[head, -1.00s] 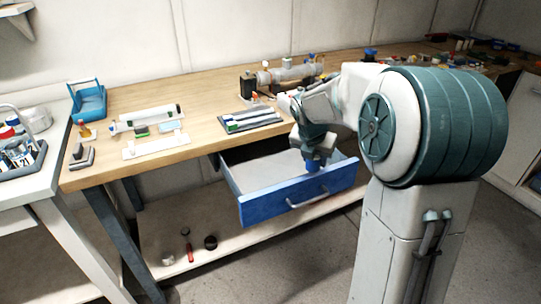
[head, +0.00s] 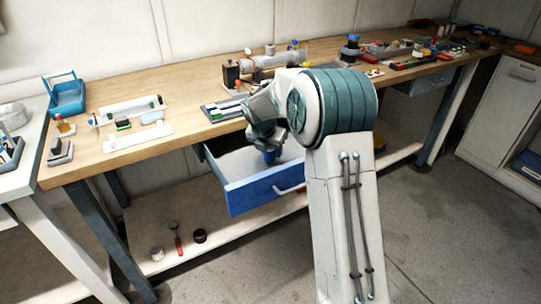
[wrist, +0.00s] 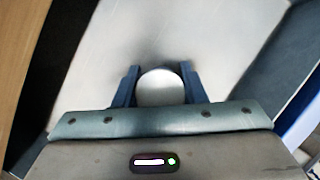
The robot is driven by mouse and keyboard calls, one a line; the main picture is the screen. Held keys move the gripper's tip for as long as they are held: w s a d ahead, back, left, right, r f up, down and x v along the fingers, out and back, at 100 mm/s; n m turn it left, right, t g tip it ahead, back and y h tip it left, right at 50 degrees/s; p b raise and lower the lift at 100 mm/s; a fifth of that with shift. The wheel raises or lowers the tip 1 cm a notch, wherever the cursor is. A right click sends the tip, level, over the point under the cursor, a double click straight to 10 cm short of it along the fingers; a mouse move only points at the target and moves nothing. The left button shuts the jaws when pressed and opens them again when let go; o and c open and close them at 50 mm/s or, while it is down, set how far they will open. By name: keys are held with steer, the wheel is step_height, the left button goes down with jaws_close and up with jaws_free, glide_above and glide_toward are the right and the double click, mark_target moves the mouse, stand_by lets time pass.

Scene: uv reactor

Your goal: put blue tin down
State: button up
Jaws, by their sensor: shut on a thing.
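My gripper (head: 269,155) points down into the open blue-fronted drawer (head: 250,191) under the workbench. In the wrist view its two blue fingers (wrist: 160,74) are shut on a round thing with a pale metallic top, taken to be the blue tin (wrist: 160,88). Only its top shows there, so its blue side is hidden. In the head view I cannot separate the tin from the blue fingers. The drawer's pale floor (wrist: 215,35) lies beneath and looks bare around the tin. I cannot tell whether the tin touches the floor.
The wooden workbench (head: 190,97) is just behind and above the drawer, with a blue caddy (head: 67,98) and lab parts on it. A lower shelf (head: 150,225) holds a red-handled tool (head: 178,240) and small round items. Open floor lies at right.

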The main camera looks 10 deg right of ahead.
step_height(320, 180, down, 2)
steer(key=shift+f, duration=0.1)
steer(key=o, duration=1)
